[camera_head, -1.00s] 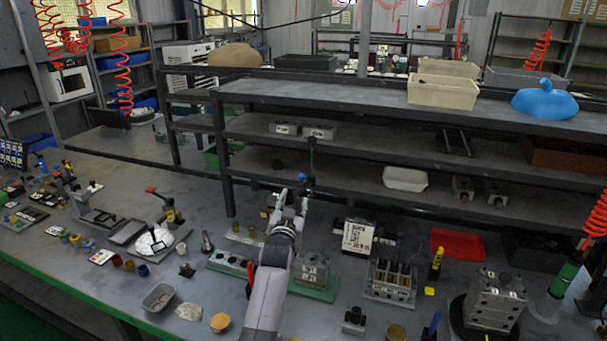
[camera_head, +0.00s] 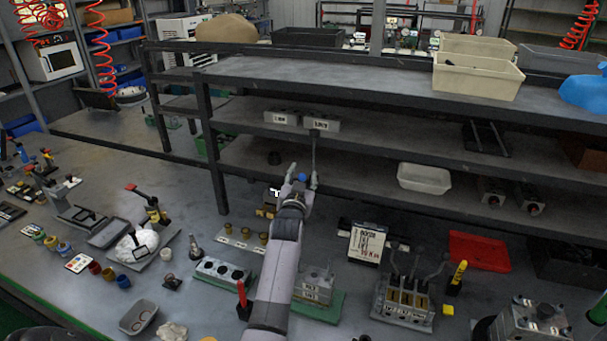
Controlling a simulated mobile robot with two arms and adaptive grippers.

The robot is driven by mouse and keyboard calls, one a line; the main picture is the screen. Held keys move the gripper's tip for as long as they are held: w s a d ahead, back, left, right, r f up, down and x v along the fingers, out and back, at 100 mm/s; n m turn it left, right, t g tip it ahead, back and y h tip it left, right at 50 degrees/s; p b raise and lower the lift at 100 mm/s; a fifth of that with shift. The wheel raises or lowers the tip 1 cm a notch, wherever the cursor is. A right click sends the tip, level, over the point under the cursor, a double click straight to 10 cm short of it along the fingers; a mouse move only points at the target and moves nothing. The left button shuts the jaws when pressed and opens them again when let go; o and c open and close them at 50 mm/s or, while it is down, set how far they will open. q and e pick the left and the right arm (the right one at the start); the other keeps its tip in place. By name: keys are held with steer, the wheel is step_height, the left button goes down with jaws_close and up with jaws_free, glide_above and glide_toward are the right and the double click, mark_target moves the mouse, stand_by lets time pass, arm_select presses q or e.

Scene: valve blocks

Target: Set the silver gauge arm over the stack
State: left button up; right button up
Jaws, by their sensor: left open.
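My left gripper (camera_head: 303,178) is open in the middle of the view, its arm rising from the bottom edge. A small blue knob (camera_head: 302,176) shows between its fingertips; I cannot tell whether they touch it. A thin upright grey rod (camera_head: 314,152) with a dark top rises beside the right finger; it may be the silver gauge arm, and its base is hidden. A metal block stack (camera_head: 314,284) stands on a green plate, right of my forearm. Another larger metal block stack (camera_head: 532,324) is cut off at the bottom right. My right gripper is not in view.
A dark shelf rack (camera_head: 350,85) stands behind the gripper. A white sign (camera_head: 367,243), a valve block with levers (camera_head: 405,297) and a red tray (camera_head: 479,251) lie to the right. A grey block with round holes (camera_head: 222,271) and several small parts crowd the left bench.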

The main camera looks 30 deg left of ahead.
arm_select(q)
steer(key=shift+s+d+r, duration=0.25)
steer(key=shift+s+r, duration=0.1)
steer(key=shift+s, duration=0.05)
steer(key=shift+c, duration=1.2)
steer(key=shift+w+a+f, duration=0.1)
steer(key=shift+w+f, duration=0.05)
steer(key=shift+f, duration=0.05)
steer(key=shift+c, duration=1.3)
steer(key=c, duration=0.4)
jaws_close()
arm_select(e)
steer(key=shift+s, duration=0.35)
